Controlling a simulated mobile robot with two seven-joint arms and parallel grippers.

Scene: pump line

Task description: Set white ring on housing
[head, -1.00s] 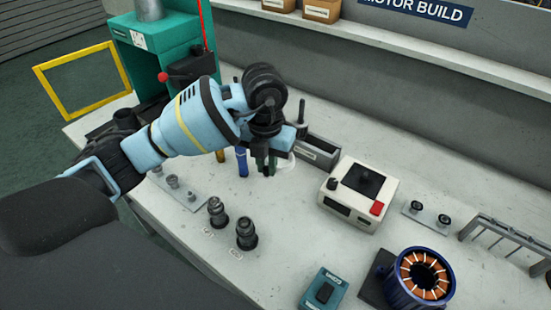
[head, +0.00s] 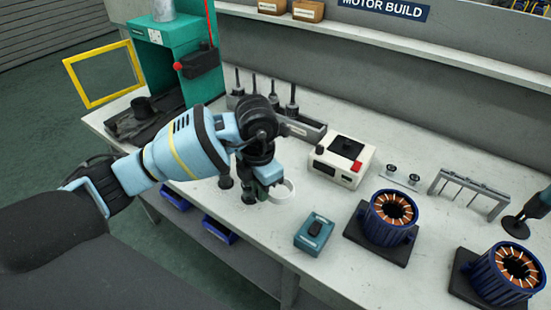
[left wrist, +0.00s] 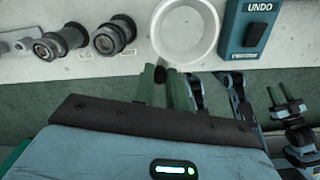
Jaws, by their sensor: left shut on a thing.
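My left gripper (head: 268,190) is shut on the white ring (head: 281,200), holding it by one side near the front part of the table. In the left wrist view the ring (left wrist: 188,61) is just beyond the green fingertips (left wrist: 164,75), its round opening facing the camera. Two blue cylindrical housings with copper windings stand to the right: a nearer-centre housing (head: 389,224) on a dark plate, and another housing (head: 497,281) at the lower right. The ring is apart from both.
A teal UNDO box (head: 314,234) stands between ring and housings; it also shows in the wrist view (left wrist: 249,32). Dark fittings (head: 249,190) stand beside the gripper. A white box with a red button (head: 342,160) and a grey rack (head: 470,190) are behind.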

